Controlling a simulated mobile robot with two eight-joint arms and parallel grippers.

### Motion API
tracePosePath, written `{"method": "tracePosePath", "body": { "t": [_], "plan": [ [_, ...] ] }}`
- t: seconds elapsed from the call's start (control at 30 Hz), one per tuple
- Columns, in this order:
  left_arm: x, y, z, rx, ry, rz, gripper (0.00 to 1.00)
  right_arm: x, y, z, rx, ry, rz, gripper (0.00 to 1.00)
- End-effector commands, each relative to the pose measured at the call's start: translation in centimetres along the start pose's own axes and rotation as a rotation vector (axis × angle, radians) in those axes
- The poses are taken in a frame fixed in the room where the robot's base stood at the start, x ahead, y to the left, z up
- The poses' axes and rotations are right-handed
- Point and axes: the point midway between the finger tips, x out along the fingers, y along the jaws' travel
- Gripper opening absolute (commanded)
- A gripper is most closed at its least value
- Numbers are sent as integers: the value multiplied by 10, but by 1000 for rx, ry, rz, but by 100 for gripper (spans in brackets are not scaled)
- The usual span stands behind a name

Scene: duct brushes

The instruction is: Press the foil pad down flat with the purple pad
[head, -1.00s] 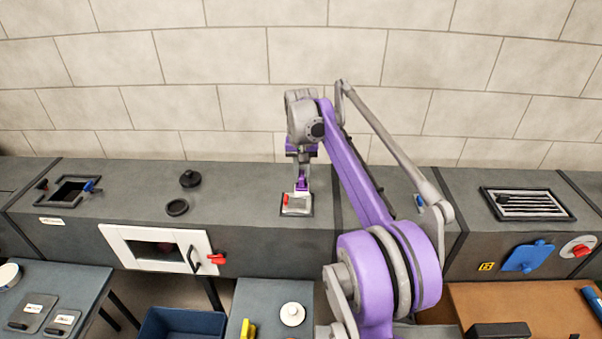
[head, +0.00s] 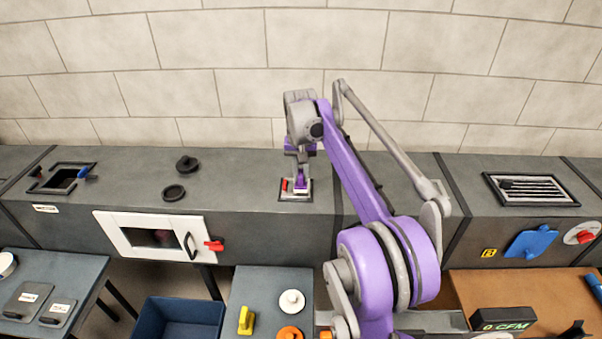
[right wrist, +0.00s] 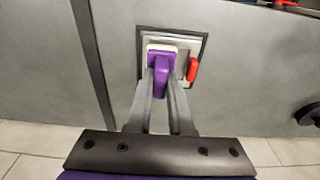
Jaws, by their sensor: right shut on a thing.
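My right gripper (head: 301,174) is shut on the purple pad (head: 300,185), a purple grip with a pale base. The right wrist view shows the purple pad (right wrist: 160,84) upright between the two grey fingers. The foil pad (right wrist: 184,43) is a pale silvery square in a dark frame on the grey duct top; it also shows in the head view (head: 293,195). The purple pad is over the foil pad and hides part of it. I cannot tell whether they touch. A red tab (right wrist: 193,69) is beside the purple pad. My left gripper is out of view.
A slatted grille (head: 531,189) is to the right. The duct top around the foil pad is clear.

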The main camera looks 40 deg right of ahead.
Motion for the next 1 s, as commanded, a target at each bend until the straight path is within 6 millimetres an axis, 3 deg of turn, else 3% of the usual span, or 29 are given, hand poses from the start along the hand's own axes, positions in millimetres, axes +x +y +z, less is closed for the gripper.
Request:
{"method": "tracePosePath", "body": {
  "t": [1.0],
  "plan": [
    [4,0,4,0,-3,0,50,9,0,1,0,0,0,0]
  ]
}}
